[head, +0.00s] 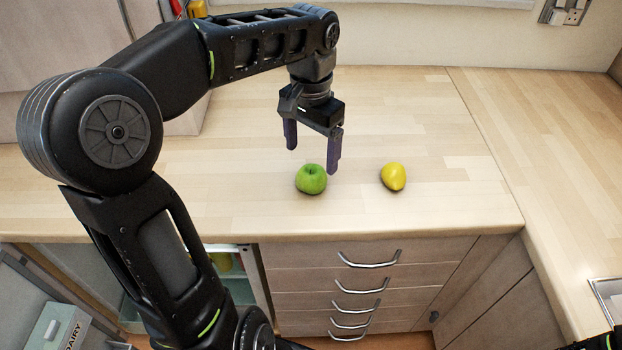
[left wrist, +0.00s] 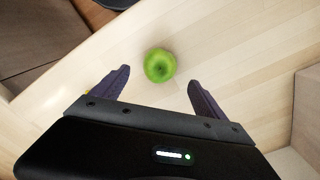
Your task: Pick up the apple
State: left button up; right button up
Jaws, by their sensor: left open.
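A green apple (head: 311,179) sits upright on the wooden worktop, near its front edge. My left gripper (head: 312,156) is open and empty above the worktop, its fingers pointing down, just above and behind the apple in the head view. In the left wrist view the apple (left wrist: 159,65) lies beyond the fingertips, in line with the gap between the two fingers (left wrist: 157,78). The fingers do not appear to touch it. My right gripper does not show in either view.
A yellow lemon (head: 393,177) lies to the right of the apple, with clear worktop (head: 440,130) around it. Drawers with metal handles (head: 368,261) are below the front edge. A sink edge (head: 606,296) shows at the lower right.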

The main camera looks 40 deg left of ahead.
aim_at(311, 170)
pick_arm(q)
jog(key=shift+f, duration=1.3)
notch_tip(311, 170, down, 5)
jog(key=shift+s+f+p, duration=0.1)
jog(key=shift+p, duration=0.35)
jog(key=shift+c, duration=0.2)
jog(key=c, duration=1.5)
